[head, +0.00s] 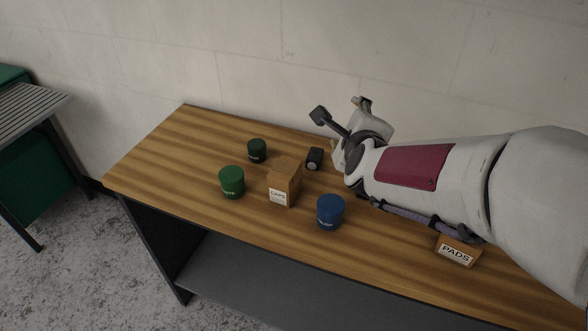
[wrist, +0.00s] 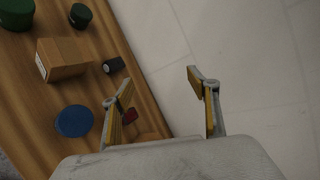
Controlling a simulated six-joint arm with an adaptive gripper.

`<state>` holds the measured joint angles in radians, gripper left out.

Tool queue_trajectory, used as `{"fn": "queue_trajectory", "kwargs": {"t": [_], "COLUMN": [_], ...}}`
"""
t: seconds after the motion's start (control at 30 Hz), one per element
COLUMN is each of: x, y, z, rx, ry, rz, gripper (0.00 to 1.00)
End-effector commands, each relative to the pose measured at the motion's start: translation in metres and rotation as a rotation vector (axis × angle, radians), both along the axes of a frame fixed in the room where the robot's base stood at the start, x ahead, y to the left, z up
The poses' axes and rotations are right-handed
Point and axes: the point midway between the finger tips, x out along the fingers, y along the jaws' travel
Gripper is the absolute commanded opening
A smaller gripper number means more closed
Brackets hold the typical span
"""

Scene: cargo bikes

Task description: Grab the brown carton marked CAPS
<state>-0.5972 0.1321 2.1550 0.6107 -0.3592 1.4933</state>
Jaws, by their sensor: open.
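The brown carton marked CAPS (head: 284,180) stands upright on the wooden table, between a green tin and a blue tin in the head view. In the wrist view the carton (wrist: 64,57) is at the upper left, outside the span of the fingers. My gripper (head: 341,109) is above the back part of the table, to the right of and beyond the carton in the head view. In the wrist view my gripper (wrist: 152,90) has its two fingers spread apart with nothing between them. It does not touch the carton.
Near the carton stand a green tin (head: 232,182), a dark tin (head: 257,150), a small black item (head: 314,159) and a blue tin (head: 330,212). A PADS carton (head: 457,250) sits partly under my arm. A wall (head: 250,60) rises behind. The table's left end is clear.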

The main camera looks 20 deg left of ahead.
Motion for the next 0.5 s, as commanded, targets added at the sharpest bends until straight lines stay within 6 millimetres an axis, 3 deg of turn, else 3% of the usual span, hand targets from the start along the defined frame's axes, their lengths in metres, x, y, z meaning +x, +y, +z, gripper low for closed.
{"fn": "queue_trajectory", "kwargs": {"t": [0.1,0.5], "x": [0.009,0.023], "y": [0.022,0.078], "z": [-0.012,-0.052], "rx": [0.108,0.475], "ry": [0.009,0.005], "rz": [-0.065,-0.284], "gripper": [0.6,0.6]}}
